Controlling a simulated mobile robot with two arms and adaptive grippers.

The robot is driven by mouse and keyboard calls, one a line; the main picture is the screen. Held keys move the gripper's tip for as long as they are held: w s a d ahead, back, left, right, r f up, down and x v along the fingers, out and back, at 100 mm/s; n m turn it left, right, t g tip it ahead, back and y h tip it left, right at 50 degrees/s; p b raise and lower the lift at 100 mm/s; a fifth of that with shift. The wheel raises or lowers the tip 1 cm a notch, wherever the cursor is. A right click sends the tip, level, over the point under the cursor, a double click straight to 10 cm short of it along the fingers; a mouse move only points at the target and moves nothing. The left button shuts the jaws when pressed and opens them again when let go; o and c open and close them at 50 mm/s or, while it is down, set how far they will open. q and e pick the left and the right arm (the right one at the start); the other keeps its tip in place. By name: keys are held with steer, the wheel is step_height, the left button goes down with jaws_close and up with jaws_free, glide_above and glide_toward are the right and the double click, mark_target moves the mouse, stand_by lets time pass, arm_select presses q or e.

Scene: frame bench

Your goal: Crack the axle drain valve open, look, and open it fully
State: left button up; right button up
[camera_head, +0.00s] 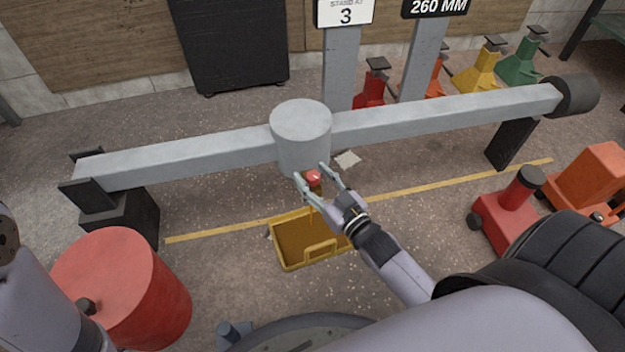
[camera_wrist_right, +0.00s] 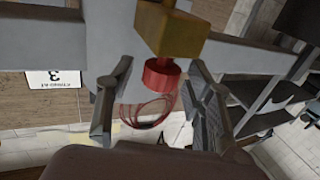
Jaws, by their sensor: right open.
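The drain valve shows as a red part (camera_head: 313,177) at the front lower edge of the grey axle hub (camera_head: 301,125). In the right wrist view it has a brass block (camera_wrist_right: 172,30), a red collar (camera_wrist_right: 160,75) and a see-through reddish shape (camera_wrist_right: 148,112). My right gripper (camera_head: 310,173) is open, with one finger on each side of the red part. In the wrist view, gaps show between the fingers (camera_wrist_right: 155,95) and the collar. A yellow drain pan (camera_head: 284,266) sits on the floor below. My left gripper is out of view.
The axle beam (camera_head: 430,113) rests on dark stands (camera_head: 125,215). A red drum (camera_head: 120,285) stands at lower left, and a red jack (camera_head: 508,212) at right. Several coloured jack stands (camera_head: 478,72) line the back. A yellow line (camera_head: 430,186) crosses the floor.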

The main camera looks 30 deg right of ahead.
steer(key=shift+w+a, duration=0.1)
steer(key=shift+w, duration=0.4)
steer(key=shift+c, duration=0.2)
jaws_close()
